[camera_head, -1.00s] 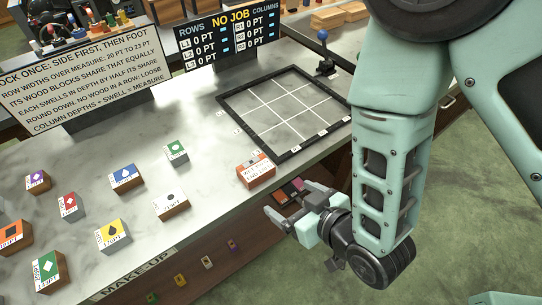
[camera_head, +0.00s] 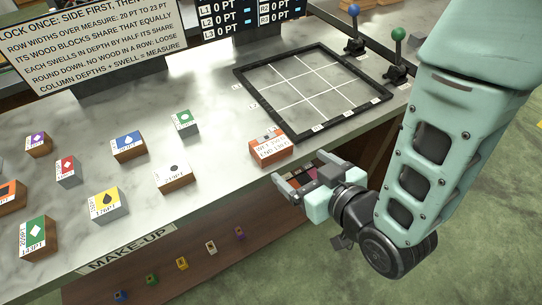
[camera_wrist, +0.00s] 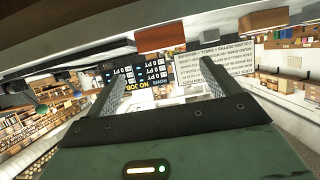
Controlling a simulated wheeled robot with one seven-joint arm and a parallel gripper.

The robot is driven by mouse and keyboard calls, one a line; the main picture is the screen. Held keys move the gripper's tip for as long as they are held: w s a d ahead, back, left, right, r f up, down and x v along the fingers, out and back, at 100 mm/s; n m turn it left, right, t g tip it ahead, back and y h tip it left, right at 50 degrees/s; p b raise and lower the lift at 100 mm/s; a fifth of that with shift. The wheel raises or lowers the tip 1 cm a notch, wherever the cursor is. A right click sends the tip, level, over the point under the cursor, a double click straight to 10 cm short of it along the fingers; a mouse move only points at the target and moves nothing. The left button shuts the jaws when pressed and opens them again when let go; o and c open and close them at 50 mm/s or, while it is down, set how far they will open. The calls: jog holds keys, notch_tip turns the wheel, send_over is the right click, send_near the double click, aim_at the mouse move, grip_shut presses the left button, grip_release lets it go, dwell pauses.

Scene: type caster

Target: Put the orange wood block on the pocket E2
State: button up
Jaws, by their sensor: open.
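A wood-sided block with an orange label (camera_head: 8,195) stands on the counter at the left edge of the head view, partly cut off. A black square frame with a white-lined grid (camera_head: 312,90) lies at the counter's right; its pockets look empty, and its small edge labels are too small to read, so I cannot tell which pocket is E2. My gripper (camera_head: 298,182) is open and empty at the counter's front edge, in front of the frame and far right of the orange-labelled block. Its two fingers show apart in the wrist view (camera_wrist: 160,90).
An orange box with a white lettered top (camera_head: 268,147) sits just behind my gripper. Several blocks with blue (camera_head: 129,146), green, red, purple, yellow and white labels stand at left. Blue-knobbed (camera_head: 354,30) and green-knobbed (camera_head: 398,55) levers stand behind the frame.

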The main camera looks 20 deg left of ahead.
aim_at(271, 144)
jog(key=b+x, duration=0.2)
jog(key=x, duration=0.4)
jog(key=shift+w+a, duration=0.15)
jog(key=shift+p+x, duration=0.95)
jog(key=shift+x, duration=2.3)
jog(key=shift+a+r, duration=0.15)
jog(key=shift+r, duration=0.05)
jog(key=c, duration=0.9)
